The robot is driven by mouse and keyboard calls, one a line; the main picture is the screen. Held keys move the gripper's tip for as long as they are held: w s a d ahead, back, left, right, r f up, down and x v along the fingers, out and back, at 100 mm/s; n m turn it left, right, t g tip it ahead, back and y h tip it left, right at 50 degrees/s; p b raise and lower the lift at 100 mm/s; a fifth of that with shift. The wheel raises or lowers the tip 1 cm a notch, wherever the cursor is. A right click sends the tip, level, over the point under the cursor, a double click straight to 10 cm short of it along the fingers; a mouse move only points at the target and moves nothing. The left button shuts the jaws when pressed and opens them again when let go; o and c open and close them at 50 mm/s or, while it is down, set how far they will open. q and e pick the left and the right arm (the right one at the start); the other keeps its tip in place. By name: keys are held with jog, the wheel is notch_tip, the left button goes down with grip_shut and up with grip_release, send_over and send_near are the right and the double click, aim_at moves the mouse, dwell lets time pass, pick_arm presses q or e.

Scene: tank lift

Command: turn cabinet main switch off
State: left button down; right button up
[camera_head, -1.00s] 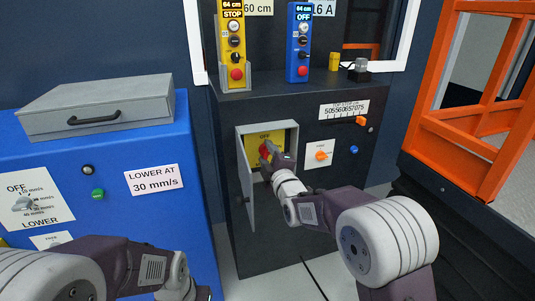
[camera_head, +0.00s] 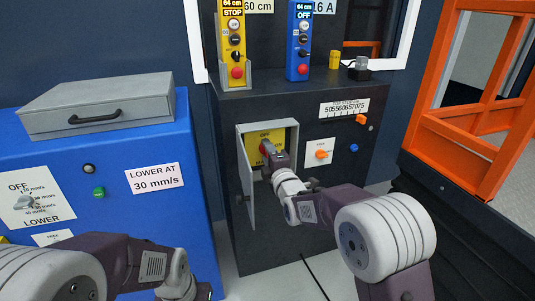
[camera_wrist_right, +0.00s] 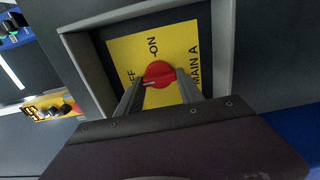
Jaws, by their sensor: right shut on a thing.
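The red main switch knob (camera_wrist_right: 158,74) sits on a yellow plate (camera_wrist_right: 120,48) inside the open cabinet recess. It also shows in the head view (camera_head: 264,147). My right gripper (camera_wrist_right: 160,82) reaches into the recess, its two fingers shut on opposite sides of the knob. In the right wrist view a pale mark on the knob lies on its left side, towards lettering ending in "FF". "ON" reads above the knob and "MAIN A" to its right. The left finger covers part of the plate. My left arm enters at lower left of the head view; its gripper is out of frame.
The recess's grey door (camera_head: 247,181) hangs open at left, close to my right arm. An orange switch (camera_head: 321,155) and a blue button (camera_head: 354,148) sit right of the recess. Yellow (camera_head: 233,45) and blue (camera_head: 299,42) control boxes stand above. A blue cabinet (camera_head: 130,225) is at left.

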jog(key=shift+f, duration=0.1)
jog(key=o, duration=1.4)
jog(key=shift+s, duration=0.1)
jog(key=shift+s+d+p, duration=0.1)
jog(key=shift+s+p, duration=0.2)
jog(key=shift+s, duration=0.05)
jog(key=v, duration=0.8)
jog(key=shift+s, duration=0.1)
